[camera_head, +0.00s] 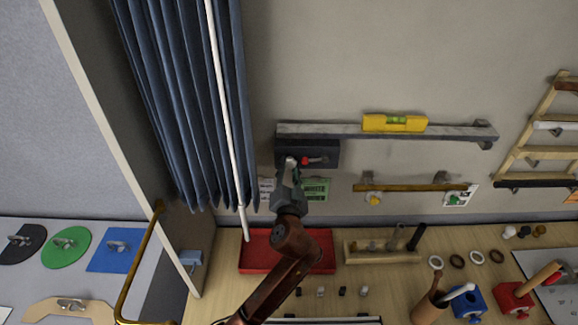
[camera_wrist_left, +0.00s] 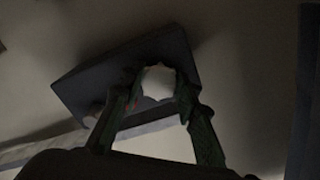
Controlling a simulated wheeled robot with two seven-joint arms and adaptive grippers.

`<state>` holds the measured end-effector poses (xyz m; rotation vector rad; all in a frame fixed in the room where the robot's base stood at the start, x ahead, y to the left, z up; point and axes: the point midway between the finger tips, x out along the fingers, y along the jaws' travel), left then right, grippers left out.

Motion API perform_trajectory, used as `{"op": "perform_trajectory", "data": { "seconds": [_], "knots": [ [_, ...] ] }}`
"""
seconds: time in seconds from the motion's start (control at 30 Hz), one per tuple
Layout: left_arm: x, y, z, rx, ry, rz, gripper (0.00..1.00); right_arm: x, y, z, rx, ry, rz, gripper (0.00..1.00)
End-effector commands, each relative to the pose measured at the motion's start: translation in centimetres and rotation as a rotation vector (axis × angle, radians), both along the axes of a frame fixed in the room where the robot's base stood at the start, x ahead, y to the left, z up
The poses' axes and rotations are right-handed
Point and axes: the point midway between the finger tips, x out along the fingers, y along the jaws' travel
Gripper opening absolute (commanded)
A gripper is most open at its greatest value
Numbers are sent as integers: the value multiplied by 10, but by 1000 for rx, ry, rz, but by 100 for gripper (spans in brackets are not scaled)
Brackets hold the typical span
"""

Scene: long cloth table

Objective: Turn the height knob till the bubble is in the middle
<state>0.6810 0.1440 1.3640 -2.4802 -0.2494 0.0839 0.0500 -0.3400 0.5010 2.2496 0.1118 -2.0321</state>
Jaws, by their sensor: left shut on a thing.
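A yellow spirit level (camera_head: 376,122) with a green vial (camera_head: 396,120) lies on a long grey bar (camera_head: 330,130) on the wall. The bubble is too small to make out. Below the bar's left end is a dark box (camera_head: 328,148) with a red part on its front. My left gripper (camera_head: 290,168) reaches up to this box. In the left wrist view its two green fingers (camera_wrist_left: 155,95) are shut on a pale round knob (camera_wrist_left: 158,82) at the box's face. The fingers partly hide the knob. My right gripper is not in view.
A blue curtain (camera_head: 185,90) with a white rod hangs left of the box. A brass rail (camera_head: 410,187) with small knobs is on the wall at right. Below stand a red tray (camera_head: 256,250) and a wooden rack (camera_head: 383,257) on the table.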

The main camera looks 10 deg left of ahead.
Motion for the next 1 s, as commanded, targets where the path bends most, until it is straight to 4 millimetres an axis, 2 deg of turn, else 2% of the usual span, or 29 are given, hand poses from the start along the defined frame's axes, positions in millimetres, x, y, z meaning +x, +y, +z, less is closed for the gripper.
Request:
{"op": "perform_trajectory", "data": {
  "seconds": [0.03, 0.5, 1.0],
  "knots": [
    [0, 0, 3, 34, 8, 1, 5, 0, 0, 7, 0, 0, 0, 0],
    [0, 1, 4, 414, 86, 0, 5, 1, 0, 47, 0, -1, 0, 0],
    [0, 1, 3, 631, 128, -1, 5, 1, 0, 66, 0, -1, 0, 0]
  ]
}}
